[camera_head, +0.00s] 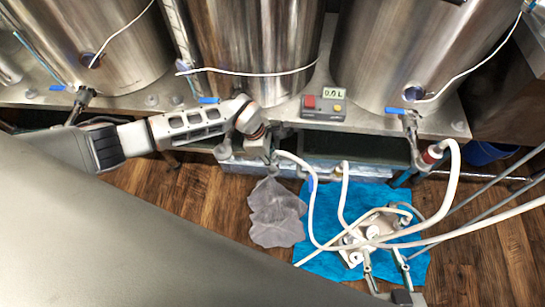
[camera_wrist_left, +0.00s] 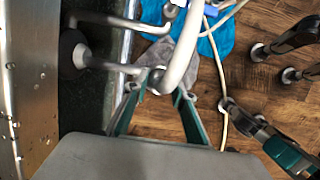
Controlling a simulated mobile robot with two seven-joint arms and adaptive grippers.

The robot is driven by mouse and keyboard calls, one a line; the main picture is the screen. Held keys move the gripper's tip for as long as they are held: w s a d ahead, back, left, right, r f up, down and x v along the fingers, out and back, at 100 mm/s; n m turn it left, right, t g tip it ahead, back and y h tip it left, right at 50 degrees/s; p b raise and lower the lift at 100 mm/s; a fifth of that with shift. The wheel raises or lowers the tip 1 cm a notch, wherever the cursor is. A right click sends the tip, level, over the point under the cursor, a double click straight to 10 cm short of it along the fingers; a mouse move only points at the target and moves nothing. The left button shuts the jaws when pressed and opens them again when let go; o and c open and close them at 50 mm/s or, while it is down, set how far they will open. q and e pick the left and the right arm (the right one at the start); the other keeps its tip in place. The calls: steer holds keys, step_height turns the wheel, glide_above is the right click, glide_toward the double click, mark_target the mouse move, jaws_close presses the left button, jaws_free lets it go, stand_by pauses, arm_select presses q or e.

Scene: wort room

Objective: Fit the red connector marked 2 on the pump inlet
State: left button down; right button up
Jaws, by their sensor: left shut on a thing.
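My left gripper (camera_head: 268,160) is at the front edge of the metal stand, in front of the middle tank. Its two fingers also show in the left wrist view (camera_wrist_left: 158,92). They are shut on the end of a white hose (camera_wrist_left: 182,58); the connector there is largely hidden. The pump (camera_head: 372,232) lies on the blue mat with hoses across it; I cannot single out its inlet. A red connector (camera_head: 433,153) joins a white hose at the right tank's valve; no number is readable. My right gripper (camera_head: 381,254) is open beside the pump's near side, with mat showing between its fingers.
The blue mat (camera_head: 322,266) and a grey cloth (camera_head: 275,222) lie on the wooden floor. A box with a display (camera_head: 323,104) stands on the metal stand. Hoses loop over the mat. Pipes run along the stand's front edge. Bare floor lies left of the cloth.

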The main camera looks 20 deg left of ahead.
arm_select(q)
steer(key=shift+s+f, duration=0.1)
steer(key=shift+f, duration=0.8)
